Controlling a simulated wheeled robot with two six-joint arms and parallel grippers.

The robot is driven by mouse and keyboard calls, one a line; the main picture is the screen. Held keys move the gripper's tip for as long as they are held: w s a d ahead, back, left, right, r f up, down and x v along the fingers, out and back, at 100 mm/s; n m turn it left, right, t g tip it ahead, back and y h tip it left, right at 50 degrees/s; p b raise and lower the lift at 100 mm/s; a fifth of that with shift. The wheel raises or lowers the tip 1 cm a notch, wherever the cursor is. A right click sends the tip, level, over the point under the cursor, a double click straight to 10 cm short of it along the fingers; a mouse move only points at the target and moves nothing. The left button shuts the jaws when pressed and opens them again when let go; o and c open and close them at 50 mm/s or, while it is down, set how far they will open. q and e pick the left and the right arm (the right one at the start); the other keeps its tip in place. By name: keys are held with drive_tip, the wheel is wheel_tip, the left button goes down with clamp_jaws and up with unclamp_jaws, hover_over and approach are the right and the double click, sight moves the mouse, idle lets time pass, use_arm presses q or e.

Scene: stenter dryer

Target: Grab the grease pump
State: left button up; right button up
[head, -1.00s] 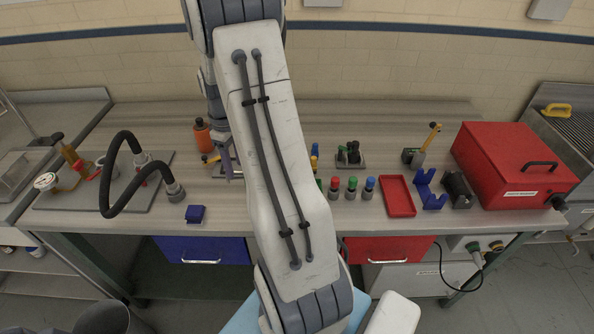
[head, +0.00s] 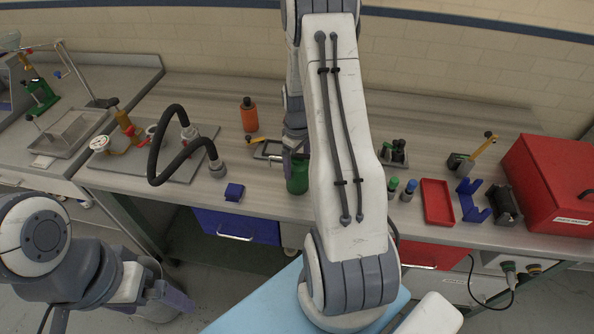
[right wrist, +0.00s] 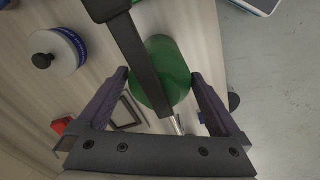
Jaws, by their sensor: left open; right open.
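A green cylinder with a long dark bar, which looks like the grease pump (right wrist: 174,62), fills the middle of the right wrist view. Its lower part also shows on the bench in the head view (head: 297,184), partly hidden by my right arm and gripper. My right gripper (right wrist: 158,76) is open, with one finger on each side of the green body. I cannot tell whether the fingers touch it. In the head view my right gripper (head: 292,150) is largely hidden by its arm. My left gripper (head: 180,299) is open at the lower left, away from the bench.
An orange bottle (head: 249,116) and a blue block (head: 234,191) stand left of the pump. A black hose (head: 172,113) arches over a grey mat. A red tray (head: 437,203), a blue holder (head: 471,200) and a red box (head: 553,180) are to the right.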

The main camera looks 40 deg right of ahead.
drive_tip(key=shift+f, duration=0.7)
clamp_jaws()
drive_tip(key=shift+r, duration=0.15)
